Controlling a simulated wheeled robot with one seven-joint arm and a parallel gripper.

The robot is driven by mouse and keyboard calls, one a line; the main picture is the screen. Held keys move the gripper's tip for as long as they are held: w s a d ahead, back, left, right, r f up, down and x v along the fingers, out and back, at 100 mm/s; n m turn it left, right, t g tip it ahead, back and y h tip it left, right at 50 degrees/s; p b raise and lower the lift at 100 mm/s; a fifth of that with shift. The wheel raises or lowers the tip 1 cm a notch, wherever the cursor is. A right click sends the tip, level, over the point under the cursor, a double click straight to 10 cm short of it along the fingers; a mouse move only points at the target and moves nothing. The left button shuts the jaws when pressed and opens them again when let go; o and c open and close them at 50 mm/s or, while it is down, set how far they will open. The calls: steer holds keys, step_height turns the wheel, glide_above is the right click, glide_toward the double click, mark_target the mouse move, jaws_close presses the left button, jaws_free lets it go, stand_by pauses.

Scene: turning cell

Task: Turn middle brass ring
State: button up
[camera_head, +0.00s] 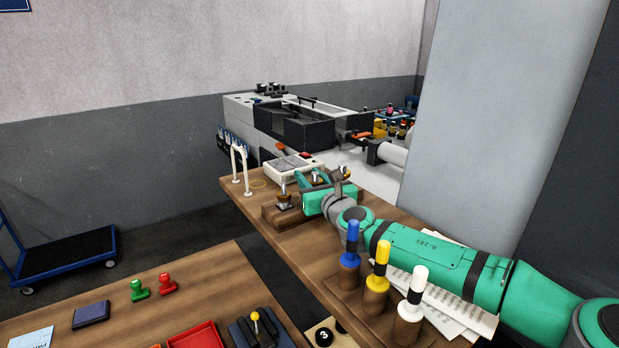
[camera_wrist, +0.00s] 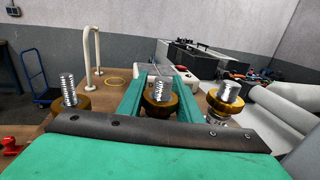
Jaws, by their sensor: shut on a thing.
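Three brass rings sit on upright threaded studs in a row. The middle brass ring (camera_wrist: 153,108) is between the two green fingers of my gripper (camera_wrist: 160,97), which is shut on it, with the stud's threaded top sticking up through it. The left ring (camera_wrist: 80,104) and the right ring (camera_wrist: 217,106) stand apart on either side. In the head view my gripper (camera_head: 316,184) is low over the wooden block (camera_head: 283,217) at the bench's far end. There the middle ring is hidden by my gripper.
Blue, yellow and white-topped handles (camera_head: 380,262) stand on the bench near my arm, beside papers (camera_head: 455,305).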

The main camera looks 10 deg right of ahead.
steer(key=o, duration=1.1)
steer(key=shift+c, duration=0.2)
steer(key=shift+y, duration=0.3)
